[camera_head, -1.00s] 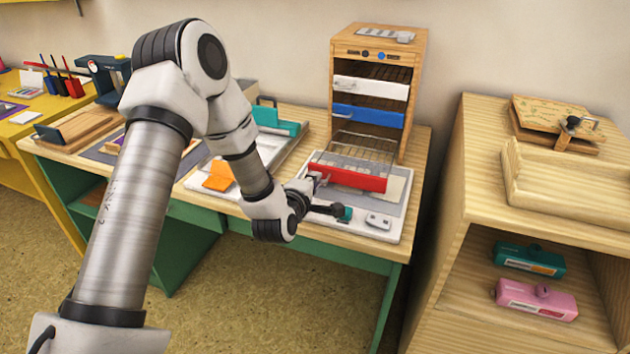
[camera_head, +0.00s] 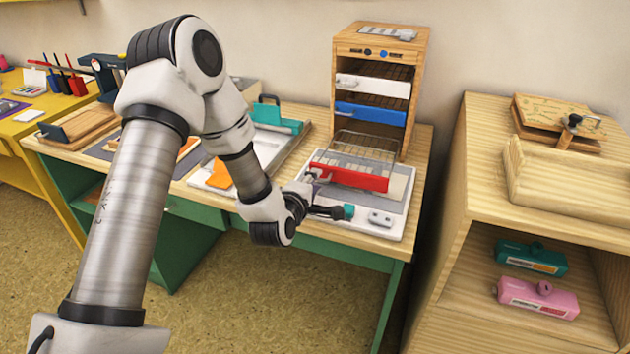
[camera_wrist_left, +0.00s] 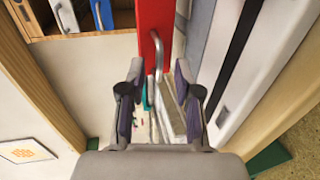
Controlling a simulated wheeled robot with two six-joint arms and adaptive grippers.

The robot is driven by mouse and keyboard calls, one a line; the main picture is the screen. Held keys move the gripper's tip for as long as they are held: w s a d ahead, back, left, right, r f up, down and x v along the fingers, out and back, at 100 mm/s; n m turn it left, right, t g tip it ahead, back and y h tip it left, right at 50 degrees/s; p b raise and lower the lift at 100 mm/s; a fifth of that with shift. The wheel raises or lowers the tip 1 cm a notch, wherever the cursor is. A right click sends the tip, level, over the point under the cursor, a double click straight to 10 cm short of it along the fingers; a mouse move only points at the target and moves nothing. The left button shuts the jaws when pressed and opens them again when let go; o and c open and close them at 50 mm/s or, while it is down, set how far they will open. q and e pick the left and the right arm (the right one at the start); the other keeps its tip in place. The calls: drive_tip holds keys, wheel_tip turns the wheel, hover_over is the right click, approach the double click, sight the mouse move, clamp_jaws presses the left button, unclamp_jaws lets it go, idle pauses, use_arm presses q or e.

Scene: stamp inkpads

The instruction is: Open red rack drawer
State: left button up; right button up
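The red drawer (camera_head: 349,177) is pulled well out of the wooden rack (camera_head: 418,75), its wire basket showing behind the red front. It also shows at the top of the left wrist view (camera_wrist_left: 154,20), with its grey handle (camera_wrist_left: 158,58) pointing toward my gripper. My left gripper (camera_head: 334,196) is just in front of the red drawer front, low over the work mat. In the left wrist view my two fingers (camera_wrist_left: 158,95) are spread apart, with the handle's end at or just beyond the gap between them. I see no grip on it. My right gripper is out of view.
White (camera_head: 372,85) and blue (camera_head: 370,114) drawers sit above in the rack. Below the red drawer lies a pale mat (camera_head: 392,205) with a small grey block (camera_head: 381,218) and a teal piece (camera_head: 349,211). A wooden shelf unit (camera_head: 470,190) stands right.

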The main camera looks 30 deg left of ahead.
use_arm(q)
drive_tip(key=v, duration=0.6)
drive_tip(key=shift+s+r, duration=0.1)
drive_tip(key=shift+s+p, duration=0.1)
drive_tip(key=shift+p, duration=0.2)
drive_tip(key=s+d+f+m+g+h+p, duration=0.3)
drive_tip(key=s+d+f+m+g+p, duration=0.55)
drive_tip(key=s+f, duration=0.4)
drive_tip(key=s+d+f+m+g+p, duration=0.1)
drive_tip(key=s+f+m+g, duration=0.2)
drive_tip(key=s+m, duration=0.3)
drive_tip(key=s+d+f+m+g+p, duration=0.1)
drive_tip(key=s+d+f+m+g, duration=0.1)
drive_tip(key=s+m, duration=0.3)
drive_tip(key=s+f+g, duration=0.1)
drive_tip(key=s, duration=0.3)
drive_tip(key=shift+s+m+h, duration=0.15)
drive_tip(key=shift+m+h, duration=0.2)
drive_tip(key=shift+h, duration=0.05)
